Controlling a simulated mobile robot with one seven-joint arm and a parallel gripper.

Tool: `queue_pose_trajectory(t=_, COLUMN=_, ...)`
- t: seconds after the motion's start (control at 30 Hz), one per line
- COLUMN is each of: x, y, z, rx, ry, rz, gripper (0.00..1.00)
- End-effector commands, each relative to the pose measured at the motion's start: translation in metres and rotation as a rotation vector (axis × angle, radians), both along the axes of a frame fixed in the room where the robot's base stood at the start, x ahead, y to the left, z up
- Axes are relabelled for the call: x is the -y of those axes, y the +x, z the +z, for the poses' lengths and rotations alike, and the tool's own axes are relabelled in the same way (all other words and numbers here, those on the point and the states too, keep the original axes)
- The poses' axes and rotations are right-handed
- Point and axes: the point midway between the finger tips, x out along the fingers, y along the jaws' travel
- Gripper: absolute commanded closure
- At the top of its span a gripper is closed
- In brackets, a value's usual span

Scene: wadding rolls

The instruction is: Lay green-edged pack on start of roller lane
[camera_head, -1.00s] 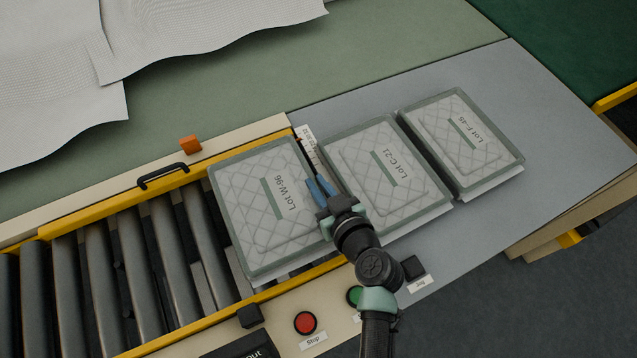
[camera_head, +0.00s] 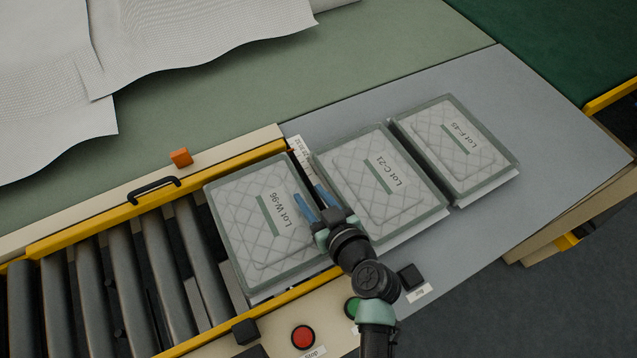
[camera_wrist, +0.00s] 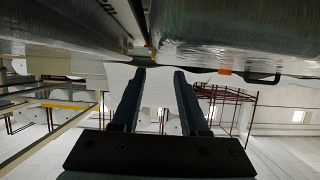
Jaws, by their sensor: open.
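A wrapped, quilted white pack with a grey-green border, labelled Lot W-96 (camera_head: 262,228), lies flat at the right end of the roller lane (camera_head: 125,275). Two similar packs, Lot C-21 (camera_head: 375,185) and a third, Lot F-45 (camera_head: 455,150), lie on the grey table to its right. All three have similar greenish edges. My gripper (camera_head: 311,196) is open, its blue fingers at the right edge of the Lot W-96 pack, by the gap to Lot C-21. In the wrist view the fingers (camera_wrist: 158,72) are apart with nothing between them, and wrapped pack surfaces show above them.
The lane has yellow rails, a black handle (camera_head: 153,190) and an orange block (camera_head: 181,157) on the far side. A red stop button (camera_head: 303,337), a green button (camera_head: 353,307) and a black block (camera_head: 245,331) sit along the near side. White sheet wadding (camera_head: 190,40) lies at upper left.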

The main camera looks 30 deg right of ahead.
Motion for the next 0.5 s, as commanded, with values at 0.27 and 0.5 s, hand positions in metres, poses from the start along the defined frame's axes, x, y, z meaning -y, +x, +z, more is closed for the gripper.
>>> queue_pose_trajectory(t=0.27, x=0.001, y=-0.01, z=0.013, rx=0.0, ry=-0.001, rz=-0.003, gripper=0.56)
queue_pose_trajectory(t=0.5, x=0.002, y=-0.053, z=0.029, rx=-0.001, ry=-0.002, rz=-0.002, gripper=0.56)
